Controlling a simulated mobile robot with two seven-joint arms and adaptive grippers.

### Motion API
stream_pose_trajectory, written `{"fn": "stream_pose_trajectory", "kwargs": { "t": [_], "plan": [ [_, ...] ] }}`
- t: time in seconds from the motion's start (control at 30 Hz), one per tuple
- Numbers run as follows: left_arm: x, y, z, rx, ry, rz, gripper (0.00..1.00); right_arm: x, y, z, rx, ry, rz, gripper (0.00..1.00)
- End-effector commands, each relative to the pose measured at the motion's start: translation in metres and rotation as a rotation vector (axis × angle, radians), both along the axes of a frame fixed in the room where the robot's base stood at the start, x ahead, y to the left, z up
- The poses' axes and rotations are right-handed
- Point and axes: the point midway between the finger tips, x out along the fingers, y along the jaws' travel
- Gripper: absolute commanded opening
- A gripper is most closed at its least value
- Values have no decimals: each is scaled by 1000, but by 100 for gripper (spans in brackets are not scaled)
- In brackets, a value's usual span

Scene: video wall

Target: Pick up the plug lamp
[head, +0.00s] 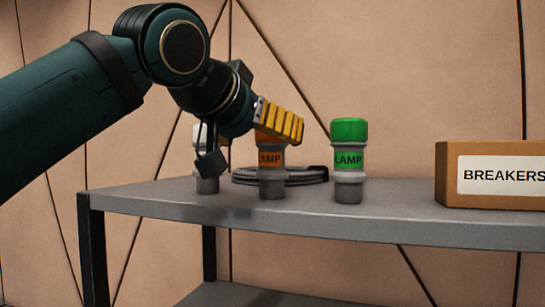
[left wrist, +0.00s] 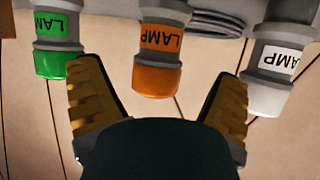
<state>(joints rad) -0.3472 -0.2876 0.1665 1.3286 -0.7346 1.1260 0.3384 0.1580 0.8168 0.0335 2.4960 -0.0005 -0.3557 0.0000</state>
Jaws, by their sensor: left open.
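Three plug lamps stand upright in a row on a grey shelf (head: 420,220). The white-topped lamp (head: 207,186) is at the left in the head view, partly hidden by my left gripper. The orange lamp (head: 271,185) is in the middle, its top covered by a yellow finger. The green lamp (head: 348,160) is at the right. My left gripper (head: 254,142) is open. In the left wrist view the orange lamp (left wrist: 157,70) lies between the spread fingertips (left wrist: 160,80), apart from both, with the green lamp (left wrist: 57,45) left and the white lamp (left wrist: 272,75) right.
A coiled dark cable (head: 305,176) lies on the shelf behind the orange lamp. A brown box labelled BREAKERS (head: 490,175) stands at the right. The shelf between the green lamp and the box is clear. A panelled wall is behind.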

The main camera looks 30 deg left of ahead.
Motion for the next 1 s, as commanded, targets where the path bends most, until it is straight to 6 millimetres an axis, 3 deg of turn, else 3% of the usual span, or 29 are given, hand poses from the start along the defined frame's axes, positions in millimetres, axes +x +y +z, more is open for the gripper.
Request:
{"fn": "stream_pose_trajectory", "kwargs": {
  "t": [0.17, 0.5, 0.8, 0.87, 1.0],
  "plan": [
    [10, 0, -4, 0, 1, -1, 91, 0, 0, 1, 0, 0, 0, 47],
    [50, 1, -20, 0, 1, 0, 91, 0, 0, 6, 0, 0, 1, 47],
    [54, 2, -22, 0, 0, 0, 91, 0, 0, 6, 0, 1, 1, 47],
    [54, 2, -22, 0, 0, 0, 75, 0, 0, 6, 0, 1, 1, 47],
    [54, 2, -22, 0, 0, 0, 26, 0, 0, 6, 0, 1, 1, 47]
  ]
}}
